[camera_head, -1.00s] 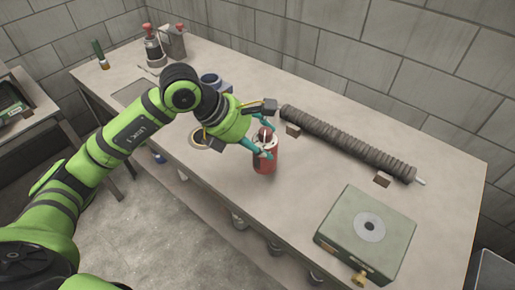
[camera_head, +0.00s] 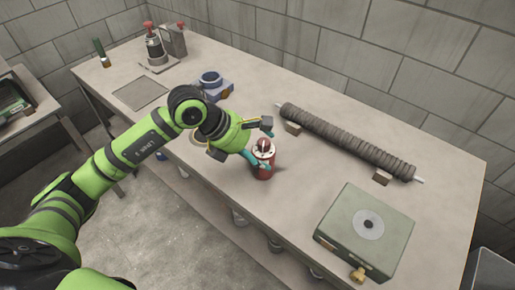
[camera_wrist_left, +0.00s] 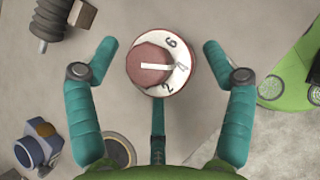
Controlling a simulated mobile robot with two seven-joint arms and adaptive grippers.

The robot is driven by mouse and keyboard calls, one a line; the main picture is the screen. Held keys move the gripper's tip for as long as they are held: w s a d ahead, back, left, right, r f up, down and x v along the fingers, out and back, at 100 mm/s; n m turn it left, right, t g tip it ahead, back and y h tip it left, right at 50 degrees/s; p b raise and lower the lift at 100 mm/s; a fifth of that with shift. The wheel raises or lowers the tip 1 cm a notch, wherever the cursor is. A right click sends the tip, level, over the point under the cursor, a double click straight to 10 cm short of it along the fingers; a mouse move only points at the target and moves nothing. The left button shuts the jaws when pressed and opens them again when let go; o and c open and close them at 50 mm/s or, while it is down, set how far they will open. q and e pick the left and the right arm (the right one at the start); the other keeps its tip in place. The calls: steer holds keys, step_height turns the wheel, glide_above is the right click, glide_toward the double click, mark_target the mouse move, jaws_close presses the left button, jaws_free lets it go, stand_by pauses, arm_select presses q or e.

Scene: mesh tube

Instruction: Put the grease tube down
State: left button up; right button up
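A red cylinder (camera_head: 264,171) with a white numbered dial on top stands upright on the workbench (camera_head: 330,200). In the left wrist view, its dial and red knob (camera_wrist_left: 150,64) sit between my fingers. My left gripper (camera_wrist_left: 162,48) is open: bare bench shows between the dial and the teal finger on either side. In the head view, my left gripper (camera_head: 263,147) is over and around the top of the cylinder. A dark green upright tube (camera_head: 100,48) with an orange lower band stands at the back left corner; I cannot tell whether it is the grease tube. My right gripper is not in view.
A dark ribbed roll (camera_head: 345,143) lies on wooden blocks along the back. A green box with a disc (camera_head: 368,223) is at the right. A blue device (camera_head: 211,83) and a red-topped bottle (camera_head: 153,46) stand farther left. Bare bench lies right of the cylinder.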

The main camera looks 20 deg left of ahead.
arm_select(q)
steer(key=shift+r, duration=0.15)
steer(key=shift+a+r, duration=0.15)
steer(key=shift+r, duration=0.05)
steer(key=b+v, duration=0.1)
steer(key=v, duration=1)
steer(key=shift+s+r, duration=0.2)
steer(key=shift+s, duration=0.1)
